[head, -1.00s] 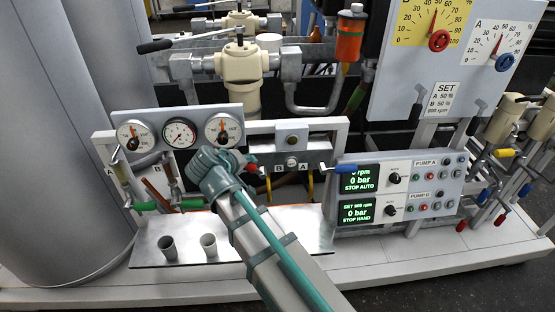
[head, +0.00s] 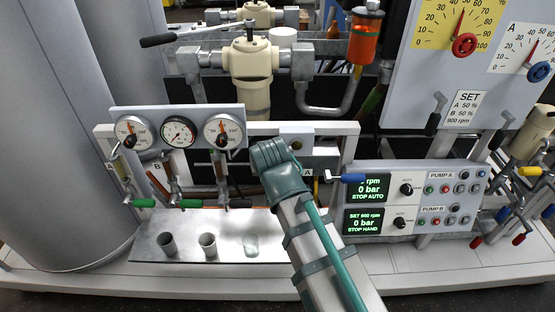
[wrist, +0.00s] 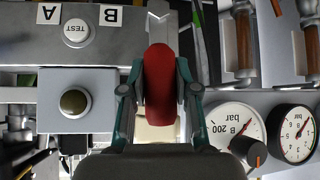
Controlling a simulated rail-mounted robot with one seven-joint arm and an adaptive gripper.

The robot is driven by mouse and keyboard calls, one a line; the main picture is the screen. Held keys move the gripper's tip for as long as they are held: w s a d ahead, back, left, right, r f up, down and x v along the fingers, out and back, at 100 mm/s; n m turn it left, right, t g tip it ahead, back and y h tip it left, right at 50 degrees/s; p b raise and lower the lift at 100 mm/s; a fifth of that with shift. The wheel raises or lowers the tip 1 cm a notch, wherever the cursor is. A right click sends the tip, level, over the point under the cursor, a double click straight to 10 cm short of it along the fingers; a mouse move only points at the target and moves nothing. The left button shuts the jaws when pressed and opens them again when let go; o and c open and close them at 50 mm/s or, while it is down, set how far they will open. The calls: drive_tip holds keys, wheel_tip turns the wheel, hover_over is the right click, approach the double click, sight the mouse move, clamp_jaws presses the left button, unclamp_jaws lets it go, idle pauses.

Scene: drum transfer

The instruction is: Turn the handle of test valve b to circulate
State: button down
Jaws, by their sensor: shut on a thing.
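The red handle (wrist: 160,85) beside the B label (wrist: 110,15) is test valve b's. In the wrist view it runs up and down the picture, between the two fingers of my gripper (wrist: 157,92), which is shut on it. The white TEST button (wrist: 75,31) and the A label (wrist: 48,14) lie to its left; the labels appear upside down. In the head view my gripper and the red handle are hidden behind the end of my arm, in front of the grey valve panel (head: 320,142).
Three round gauges (head: 178,133) sit left of my arm, with green-handled valves (head: 144,203) below. A blue handle (head: 352,178) and the pump control box (head: 425,195) are to the right. Cups (head: 208,245) stand on the metal tray (head: 140,250).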

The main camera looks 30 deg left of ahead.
drive_tip(key=shift+d, duration=0.1)
idle(0.4)
drive_tip(key=c, duration=0.8)
unclamp_jaws()
drive_tip(key=shift+c, duration=0.2)
drive_tip(key=v, duration=1.2)
drive_tip(key=shift+d, duration=0.1)
